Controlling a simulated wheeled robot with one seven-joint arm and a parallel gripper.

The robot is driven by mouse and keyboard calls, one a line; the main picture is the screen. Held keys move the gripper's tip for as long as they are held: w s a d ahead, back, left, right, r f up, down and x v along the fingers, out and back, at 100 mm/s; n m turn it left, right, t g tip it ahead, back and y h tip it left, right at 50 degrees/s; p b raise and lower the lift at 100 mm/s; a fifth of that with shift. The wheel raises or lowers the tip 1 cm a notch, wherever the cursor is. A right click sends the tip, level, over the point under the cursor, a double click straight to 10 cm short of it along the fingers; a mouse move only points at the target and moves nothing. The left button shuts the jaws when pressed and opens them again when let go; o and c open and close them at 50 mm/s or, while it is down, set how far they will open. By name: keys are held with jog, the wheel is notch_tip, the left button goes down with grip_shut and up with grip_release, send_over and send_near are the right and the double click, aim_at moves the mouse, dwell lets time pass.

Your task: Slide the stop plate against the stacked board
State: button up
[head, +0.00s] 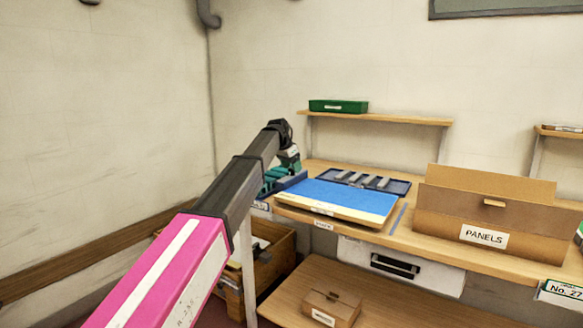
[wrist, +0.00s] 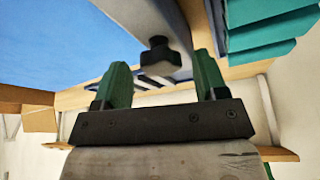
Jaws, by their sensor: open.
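The stop plate (wrist: 140,18) is a grey-blue bar beside the board, carrying a black knob (wrist: 160,58). In the head view the plate seems to be the blue piece (head: 291,181) at the board's left edge, partly behind my arm. My gripper (wrist: 160,75) is open, its green fingers apart on either side of the knob's line; contact cannot be told. The gripper is small in the head view (head: 289,160).
Teal stacked pieces (wrist: 262,32) stand close beside the plate. A dark blue tray (head: 365,181) with grey bars lies behind the board. A cardboard PANELS box (head: 495,220) stands to the right. A shelf (head: 385,118) with a green box (head: 338,106) is above.

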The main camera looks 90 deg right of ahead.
jog(key=v, duration=1)
jog(key=shift+r, duration=0.25)
jog(key=shift+w, duration=0.25)
